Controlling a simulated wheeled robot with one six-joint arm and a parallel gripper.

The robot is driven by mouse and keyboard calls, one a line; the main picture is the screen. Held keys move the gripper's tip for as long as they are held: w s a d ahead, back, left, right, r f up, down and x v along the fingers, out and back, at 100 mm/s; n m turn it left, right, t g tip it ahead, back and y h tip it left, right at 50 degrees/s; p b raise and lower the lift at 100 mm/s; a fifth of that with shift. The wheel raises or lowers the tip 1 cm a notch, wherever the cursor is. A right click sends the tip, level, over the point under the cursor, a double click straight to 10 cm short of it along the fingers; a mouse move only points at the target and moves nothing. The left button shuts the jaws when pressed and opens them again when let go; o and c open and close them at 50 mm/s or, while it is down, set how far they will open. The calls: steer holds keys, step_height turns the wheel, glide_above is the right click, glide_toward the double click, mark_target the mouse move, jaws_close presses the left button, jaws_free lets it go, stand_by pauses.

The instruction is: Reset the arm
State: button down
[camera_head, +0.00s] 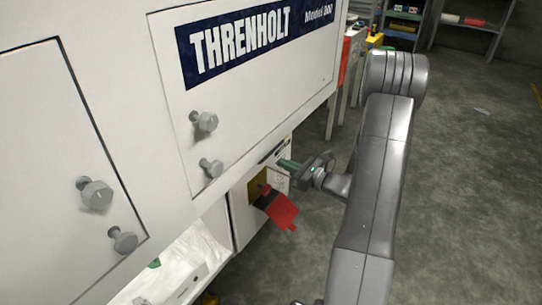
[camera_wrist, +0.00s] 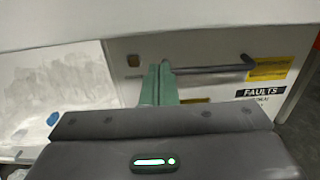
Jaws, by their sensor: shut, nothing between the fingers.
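My gripper (camera_head: 287,164) is in the head view at the right end of the white machine, below its upper panel. My grey arm (camera_head: 378,190) reaches down the right side of that view and bends in toward the machine. In the wrist view the green fingers (camera_wrist: 160,80) are together, with nothing between them. Their tips point at a pale panel, close to the left end of a dark bar handle (camera_wrist: 212,69). I cannot tell whether they touch it.
The white THRENHOLT machine (camera_head: 160,120) fills the left, with grey knobs (camera_head: 205,121) sticking out.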

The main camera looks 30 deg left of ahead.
steer(key=shift+d, duration=0.9)
steer(key=a, duration=0.4)
steer(key=a+b, duration=0.1)
steer(key=a, duration=0.4)
steer(key=w+a+b, duration=0.1)
steer(key=a, duration=0.4)
steer(key=shift+d, duration=0.1)
